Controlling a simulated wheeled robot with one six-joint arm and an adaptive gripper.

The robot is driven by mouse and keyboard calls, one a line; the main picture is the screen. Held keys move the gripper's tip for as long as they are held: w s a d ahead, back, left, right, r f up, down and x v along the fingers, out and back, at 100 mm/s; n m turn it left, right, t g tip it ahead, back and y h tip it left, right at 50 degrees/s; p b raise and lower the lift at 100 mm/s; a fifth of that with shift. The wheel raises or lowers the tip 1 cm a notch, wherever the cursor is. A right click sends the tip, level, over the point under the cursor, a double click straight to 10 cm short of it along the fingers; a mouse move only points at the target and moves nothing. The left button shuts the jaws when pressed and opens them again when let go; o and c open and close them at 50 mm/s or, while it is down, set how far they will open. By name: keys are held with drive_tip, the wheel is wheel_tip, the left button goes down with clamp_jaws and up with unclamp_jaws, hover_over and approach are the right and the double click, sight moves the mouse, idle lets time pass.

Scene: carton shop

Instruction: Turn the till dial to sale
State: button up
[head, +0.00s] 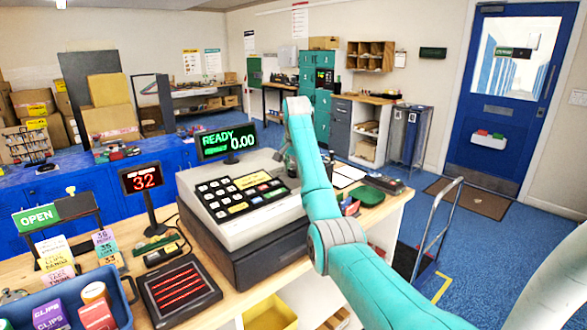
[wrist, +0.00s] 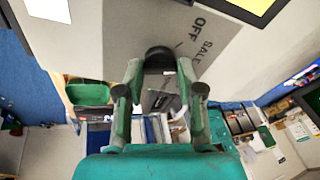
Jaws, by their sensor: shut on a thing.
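The till (head: 238,233), a pale register with a dark keypad, stands on the wooden counter. Its display (head: 227,141) reads READY and 0.00 in green. The till dial (wrist: 158,52) is a dark round knob on the grey panel in the wrist view. The words OFF and SALE (wrist: 206,47) are printed beside it, with short tick marks. My gripper (wrist: 160,73) is shut on the dial, one finger on each side. I cannot tell which mark the dial points to. In the head view my arm hides the dial and the fingertips.
A red 32 display (head: 141,178), a dark pad with red stripes (head: 179,290) and a blue tray (head: 70,300) stand left of the till. A green dish (head: 388,184) lies on the counter beyond my arm. A metal hand rail (head: 437,230) stands on the right, on the blue floor.

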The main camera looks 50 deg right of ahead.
idle(0.3)
drive_tip(key=o, duration=1.1)
drive_tip(key=shift+o, duration=0.2)
drive_tip(key=v, duration=0.7)
drive_tip(key=shift+r, duration=0.2)
